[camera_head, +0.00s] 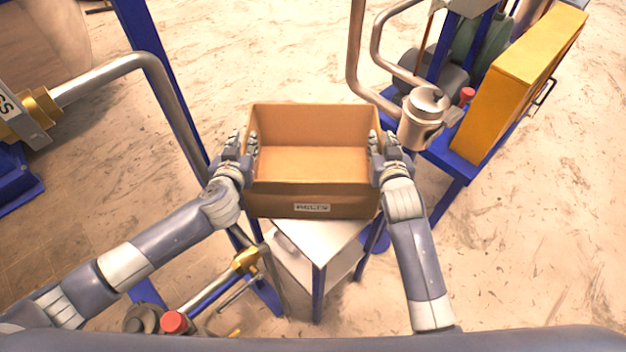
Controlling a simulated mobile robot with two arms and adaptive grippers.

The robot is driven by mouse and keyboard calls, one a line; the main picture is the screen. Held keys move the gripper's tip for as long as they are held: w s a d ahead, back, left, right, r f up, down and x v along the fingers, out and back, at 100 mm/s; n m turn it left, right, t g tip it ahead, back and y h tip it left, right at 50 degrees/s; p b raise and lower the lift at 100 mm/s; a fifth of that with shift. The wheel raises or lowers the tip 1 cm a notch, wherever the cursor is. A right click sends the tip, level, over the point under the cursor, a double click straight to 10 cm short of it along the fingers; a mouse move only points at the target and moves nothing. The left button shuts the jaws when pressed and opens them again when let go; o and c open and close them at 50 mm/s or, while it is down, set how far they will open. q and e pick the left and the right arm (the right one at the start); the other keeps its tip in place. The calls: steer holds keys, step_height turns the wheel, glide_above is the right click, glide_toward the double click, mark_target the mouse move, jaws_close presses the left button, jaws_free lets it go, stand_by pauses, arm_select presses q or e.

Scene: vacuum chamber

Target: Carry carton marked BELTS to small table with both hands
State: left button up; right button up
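The carton (275,203) is an open, empty-looking brown box with a label reading BELTS on its near side. It is upright in the middle of the head view, over a small white-topped stand with blue legs (320,238). I cannot tell whether it rests on the stand or hangs just above it. My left gripper (241,146) has its fingers astride the carton's left wall. My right gripper (383,148) is likewise astride the right wall. Whether the fingers press on the walls is not clear. I cannot tell whether this stand is the small table.
A blue frame with a yellow box (522,80), a metal canister (422,112) and pipes stands close at the right. A bent steel pipe (125,65) and a blue post run along the left. Valves and a red knob (173,322) lie below. Open floor (540,240) shows at lower right.

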arm_select(q)
steer(key=v, duration=1.2)
arm_select(e)
steer(key=v, duration=1.2)
